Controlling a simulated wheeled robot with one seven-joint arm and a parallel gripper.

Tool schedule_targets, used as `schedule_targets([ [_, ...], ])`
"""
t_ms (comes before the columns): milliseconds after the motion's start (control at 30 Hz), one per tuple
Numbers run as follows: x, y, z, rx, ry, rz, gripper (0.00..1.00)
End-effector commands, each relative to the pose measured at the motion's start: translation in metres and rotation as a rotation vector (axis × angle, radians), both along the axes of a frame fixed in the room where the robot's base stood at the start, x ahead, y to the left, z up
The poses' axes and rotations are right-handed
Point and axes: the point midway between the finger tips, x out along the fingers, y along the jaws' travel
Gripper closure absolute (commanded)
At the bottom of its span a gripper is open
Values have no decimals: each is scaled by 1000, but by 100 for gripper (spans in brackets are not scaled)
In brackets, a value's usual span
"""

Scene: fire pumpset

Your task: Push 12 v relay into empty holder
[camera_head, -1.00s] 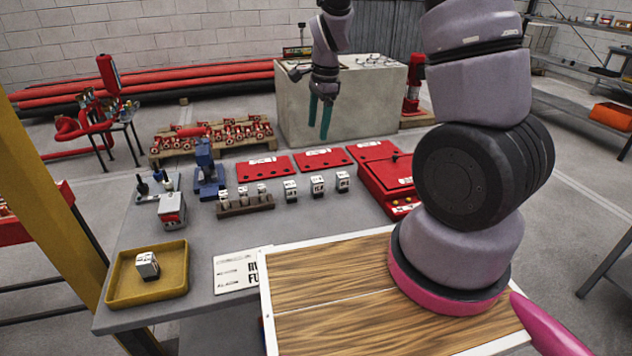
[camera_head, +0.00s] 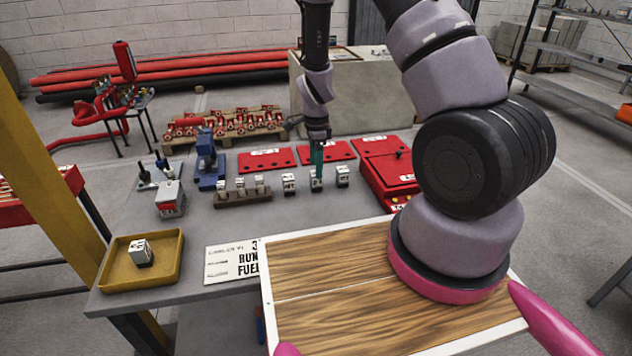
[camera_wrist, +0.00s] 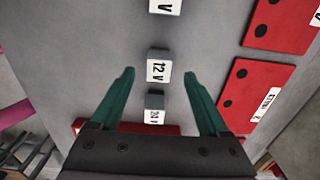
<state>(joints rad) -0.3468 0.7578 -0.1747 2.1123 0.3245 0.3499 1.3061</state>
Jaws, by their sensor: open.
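The 12 V relay (camera_wrist: 158,70) is a small white-faced block with a grey top. In the wrist view it sits between my open fingertips, seen from above. In the head view it looks like the middle block (camera_head: 313,185) of a short row on the grey table. My gripper (camera_head: 317,163) has teal fingers pointing down over that block; it also shows in the wrist view (camera_wrist: 159,77). I cannot tell whether the fingers touch it. A dark holder rack (camera_head: 243,200) to the left carries several small white blocks; I cannot make out an empty slot.
A 24 V relay (camera_wrist: 154,110) and another relay (camera_wrist: 165,6) flank the 12 V one. Red plates (camera_head: 266,161) lie behind, a red box (camera_head: 388,178) to the right. A yellow tray (camera_head: 172,262) holds one white block. A blue tool (camera_head: 209,165) stands behind the rack.

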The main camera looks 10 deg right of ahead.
Motion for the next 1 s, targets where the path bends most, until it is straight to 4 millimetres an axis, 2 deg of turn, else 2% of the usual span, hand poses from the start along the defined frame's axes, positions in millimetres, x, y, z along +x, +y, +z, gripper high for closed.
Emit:
schedule_targets([
  [100,-2,0,-20,-1,3,-2,21],
  [200,-2,0,-32,0,2,-1,21],
  [500,-2,1,-36,0,0,0,21],
  [567,-2,1,-36,0,0,0,44],
  [700,-2,1,-36,0,0,0,98],
  [1000,-1,1,-33,0,-2,1,100],
])
